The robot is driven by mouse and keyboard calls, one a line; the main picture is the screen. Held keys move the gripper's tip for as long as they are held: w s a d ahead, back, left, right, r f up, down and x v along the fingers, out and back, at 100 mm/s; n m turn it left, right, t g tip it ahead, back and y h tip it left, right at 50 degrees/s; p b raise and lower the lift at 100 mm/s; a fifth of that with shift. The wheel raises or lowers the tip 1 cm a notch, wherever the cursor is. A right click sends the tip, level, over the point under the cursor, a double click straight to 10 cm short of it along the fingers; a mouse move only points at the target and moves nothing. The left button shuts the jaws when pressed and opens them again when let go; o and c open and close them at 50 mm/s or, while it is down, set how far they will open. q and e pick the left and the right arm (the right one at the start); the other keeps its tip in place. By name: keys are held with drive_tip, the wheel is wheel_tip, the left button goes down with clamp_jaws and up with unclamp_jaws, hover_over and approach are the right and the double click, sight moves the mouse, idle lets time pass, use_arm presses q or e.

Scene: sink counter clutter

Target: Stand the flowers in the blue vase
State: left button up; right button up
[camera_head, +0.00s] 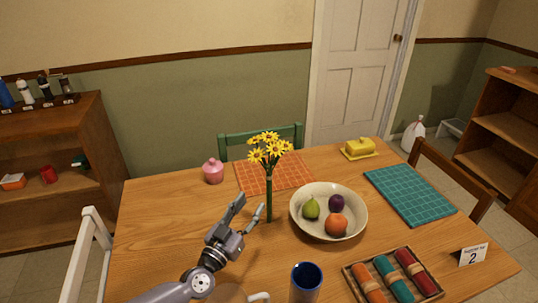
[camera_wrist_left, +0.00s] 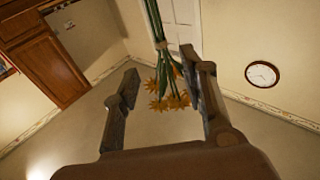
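The bunch of yellow flowers (camera_head: 268,150) is upright over the table, left of the bowl, with its green stems reaching down near the tabletop; what supports it is not clear. My left gripper (camera_head: 251,202) is just left of the stems, its fingers apart. In the left wrist view the flowers (camera_wrist_left: 168,98) appear upside down, between and beyond the open fingers (camera_wrist_left: 160,78); I see no finger closed on the stems. The blue vase (camera_head: 306,279) stands upright at the front edge of the picture, its mouth open and its base cut off. My right gripper is not in view.
A cream bowl (camera_head: 299,221) of fruit stands right of the stems. A pink jar (camera_head: 213,171), orange mat (camera_head: 250,181), yellow butter dish (camera_head: 358,148) and teal mat (camera_head: 408,193) lie farther back. A tray of rolled napkins (camera_head: 352,281) and a number card (camera_head: 473,255) are front right.

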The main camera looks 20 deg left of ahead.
sight(268, 178)
use_arm(q)
drive_tip(key=x, duration=0.6)
drive_tip(key=shift+w, duration=0.2)
drive_tip(key=shift+b+x, duration=0.35)
drive_tip(key=shift+x, duration=2.55)
drive_tip(key=shift+r, duration=0.15)
drive_tip(key=shift+c, duration=0.4)
clamp_jaws()
